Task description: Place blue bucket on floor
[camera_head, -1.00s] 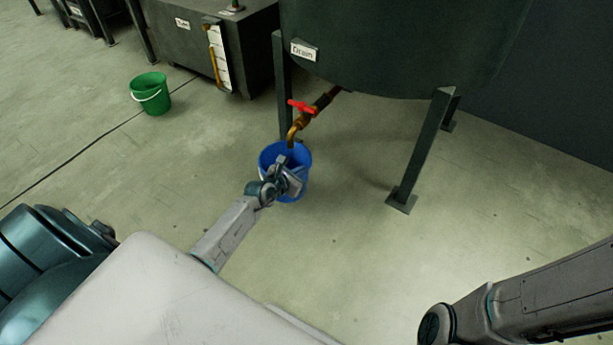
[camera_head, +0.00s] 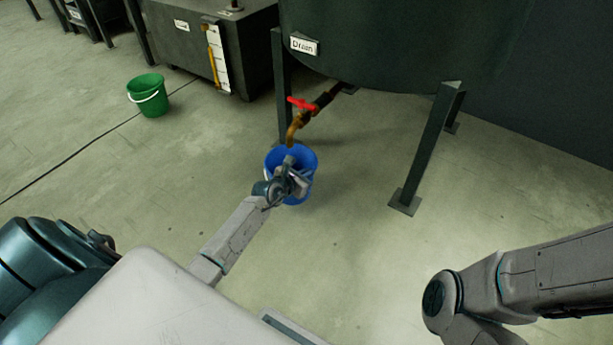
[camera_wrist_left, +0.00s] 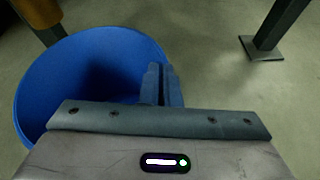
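The blue bucket (camera_head: 308,161) is below and just in front of the brass drain tap, and looks upright. I cannot tell whether its base touches the floor (camera_head: 345,250). My left gripper (camera_head: 292,172) is at the near side of the bucket and hides part of it. In the left wrist view the bucket (camera_wrist_left: 60,80) opens to the left, and the fingers of my left gripper (camera_wrist_left: 161,85) are close together on its right rim. My right gripper is out of view; only my right arm shows at the lower right.
The drain tap (camera_head: 293,128) with a red handle (camera_head: 302,104) hangs from the large dark tank (camera_head: 400,45). A tank leg (camera_head: 430,150) stands right of the bucket. A green bucket (camera_head: 147,96) stands at the left. Floor in front and to the right is clear.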

